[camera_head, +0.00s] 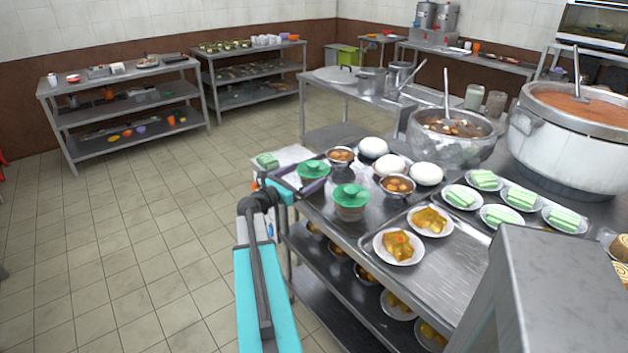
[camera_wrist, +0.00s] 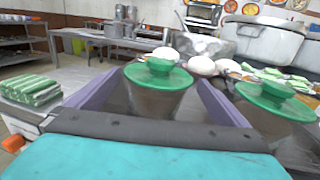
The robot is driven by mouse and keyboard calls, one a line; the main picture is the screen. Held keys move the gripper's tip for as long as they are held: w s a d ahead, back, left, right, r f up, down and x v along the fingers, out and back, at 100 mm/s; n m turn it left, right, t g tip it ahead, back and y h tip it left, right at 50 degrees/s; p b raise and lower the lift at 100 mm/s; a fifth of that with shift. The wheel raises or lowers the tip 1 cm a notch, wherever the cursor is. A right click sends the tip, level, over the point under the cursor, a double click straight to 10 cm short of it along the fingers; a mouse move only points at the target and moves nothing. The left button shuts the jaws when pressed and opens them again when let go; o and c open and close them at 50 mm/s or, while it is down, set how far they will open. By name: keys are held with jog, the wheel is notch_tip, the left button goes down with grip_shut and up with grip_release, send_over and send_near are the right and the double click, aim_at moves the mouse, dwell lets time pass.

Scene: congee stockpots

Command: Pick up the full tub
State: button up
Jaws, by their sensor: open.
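Two clear tubs with green knobbed lids stand at the near left corner of the steel counter. One tub (camera_wrist: 153,100) is between my gripper's purple fingers in the wrist view; in the head view its green lid (camera_head: 313,168) shows, its body mostly hidden. The other tub (camera_head: 351,205) stands closer to the front and is on the right in the wrist view (camera_wrist: 272,115), outside the fingers. My gripper (camera_head: 303,184) is open, a finger on each side of the first tub, apparently not pressing on it. I cannot tell how full either tub is.
Bowls of brown food (camera_head: 397,186) and white domed items (camera_head: 391,166) stand right of the tubs. Plates of food (camera_head: 399,262) and large pots (camera_head: 575,150) fill the rest of the counter. Green striped cakes (camera_wrist: 30,90) sit left of my gripper. The tiled floor at left is clear.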

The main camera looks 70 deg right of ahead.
aim_at(314, 165)
jog(key=shift+p+x, duration=0.65)
jog(key=shift+x, duration=1.9)
jog(key=shift+c, duration=0.3)
jog(key=c, duration=1)
jog(key=shift+r, duration=0.15)
jog(key=shift+r, duration=0.7)
jog(key=shift+s+a+r+b, duration=0.1)
jog(key=shift+a+r+b, duration=0.15)
jog(key=shift+r, duration=0.25)
jog(key=shift+s+a+r+b, duration=0.1)
jog(key=shift+a+r+b, duration=0.1)
jog(key=shift+r, duration=0.3)
jog(key=s+a, duration=0.1)
jog(key=a, duration=0.3)
jog(key=s+a+r+b, duration=0.1)
jog(key=a, duration=0.4)
jog(key=s+a+b, duration=0.1)
jog(key=a, duration=0.4)
jog(key=shift+s+a+r, duration=0.2)
jog(key=shift+s, duration=0.05)
